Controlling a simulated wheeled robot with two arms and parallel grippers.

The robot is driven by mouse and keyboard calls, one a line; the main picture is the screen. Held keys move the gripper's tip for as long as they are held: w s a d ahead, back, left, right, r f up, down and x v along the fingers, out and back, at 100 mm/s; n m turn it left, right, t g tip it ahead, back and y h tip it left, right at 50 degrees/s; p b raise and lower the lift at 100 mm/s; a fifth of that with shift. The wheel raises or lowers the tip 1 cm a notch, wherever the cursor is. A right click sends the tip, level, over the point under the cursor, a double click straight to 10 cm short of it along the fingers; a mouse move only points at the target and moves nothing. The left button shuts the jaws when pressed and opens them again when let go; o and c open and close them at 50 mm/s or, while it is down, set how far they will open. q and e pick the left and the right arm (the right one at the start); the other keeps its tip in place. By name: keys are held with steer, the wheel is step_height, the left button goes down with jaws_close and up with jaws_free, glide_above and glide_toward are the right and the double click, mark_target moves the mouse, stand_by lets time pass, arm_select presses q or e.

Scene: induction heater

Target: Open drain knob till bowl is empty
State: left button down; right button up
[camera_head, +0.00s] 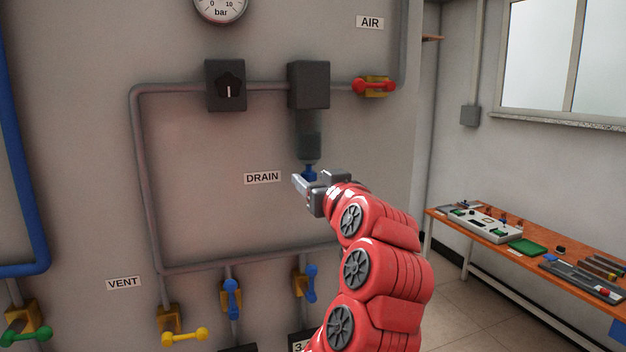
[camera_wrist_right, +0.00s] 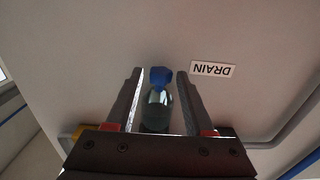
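The drain knob (camera_head: 309,172) is a small blue knob under a dark, see-through bowl (camera_head: 309,135), beside the DRAIN label (camera_head: 262,177). My right gripper (camera_head: 306,182) is at the knob in the head view and hides part of it. In the right wrist view, the blue knob (camera_wrist_right: 161,77) and the bowl (camera_wrist_right: 157,108) show between the two fingers of the open right gripper (camera_wrist_right: 158,82). Gaps show on both sides, and the fingers do not appear to touch the knob. The liquid level in the bowl is hard to tell. My left gripper is not in view.
A black box (camera_head: 309,85) sits above the bowl on a grey pipe, with a dark regulator knob (camera_head: 229,87) left of it and a red valve handle (camera_head: 374,86) right. Blue valve handles (camera_head: 232,298) are below. An orange workbench (camera_head: 545,254) stands at right.

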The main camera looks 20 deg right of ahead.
steer(key=shift+w, duration=0.1)
jaws_close()
steer(key=shift+d+r+n+y+p, duration=0.1)
steer(key=shift+d+n+y+p, duration=0.25)
steer(key=shift+n+y+p, duration=0.55)
steer(key=n+g+y+p, duration=0.2)
steer(key=n+g+y, duration=0.2)
steer(key=w+d+n+g+y+p, duration=0.1)
steer(key=n+g+y+p, duration=0.1)
steer(key=y, duration=0.3)
steer(key=n+g+y+p, duration=0.2)
steer(key=n+g+y, duration=0.3)
steer(key=shift+w+d+n+g, duration=0.25)
steer(key=shift+n+g, duration=0.05)
steer(key=shift+w+n+g+y, duration=0.15)
steer(key=shift+n+g+y, duration=0.4)
steer(key=shift+g, duration=0.35)
steer(key=shift+f+n+g, duration=0.3)
steer(key=shift+n+g, duration=0.05)
steer(key=shift+g, duration=0.05)
